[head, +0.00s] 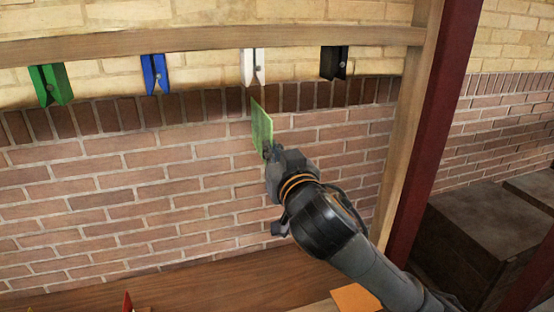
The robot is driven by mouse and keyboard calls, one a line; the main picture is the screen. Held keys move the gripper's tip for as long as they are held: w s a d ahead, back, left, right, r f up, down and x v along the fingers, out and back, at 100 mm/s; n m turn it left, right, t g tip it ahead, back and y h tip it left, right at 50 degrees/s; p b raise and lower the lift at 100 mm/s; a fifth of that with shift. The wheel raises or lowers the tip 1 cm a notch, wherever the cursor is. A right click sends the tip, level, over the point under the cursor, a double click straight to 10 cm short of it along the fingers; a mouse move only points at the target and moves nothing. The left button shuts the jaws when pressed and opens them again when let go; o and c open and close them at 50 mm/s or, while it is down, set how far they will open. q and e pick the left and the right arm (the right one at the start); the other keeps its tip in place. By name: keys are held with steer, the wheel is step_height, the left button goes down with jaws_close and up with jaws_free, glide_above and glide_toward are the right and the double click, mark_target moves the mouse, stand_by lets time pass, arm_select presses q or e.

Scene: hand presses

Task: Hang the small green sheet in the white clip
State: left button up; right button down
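The small green sheet (261,128) is upright, held at its lower edge by my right gripper (268,152), which is shut on it. Its top edge is just below the white clip (253,67) in the head view, and I see a small gap between them. The white clip hangs from the wooden rail (200,43) with its jaws downward; whether they are open is hard to tell. My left gripper is not in view.
A green clip (50,85), a blue clip (155,73) and a black clip (334,62) hang from the same rail. A wooden post (408,130) stands at the right. An orange sheet (356,298) lies on the table (215,287) below, and small red pieces show at its front left.

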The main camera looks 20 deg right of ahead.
mark_target(264, 113)
steer(key=w, duration=0.6)
steer(key=shift+r, duration=0.25)
steer(key=shift+r+p, duration=0.8)
steer(key=shift+r, duration=0.15)
steer(key=shift+s+r+p, duration=0.15)
steer(key=shift+r+p, duration=0.15)
steer(key=shift+r, duration=0.15)
steer(key=shift+r, duration=0.1)
stand_by(0.3)
steer(key=shift+r+p, duration=1)
steer(key=shift+p, duration=0.1)
steer(key=shift+r, duration=0.1)
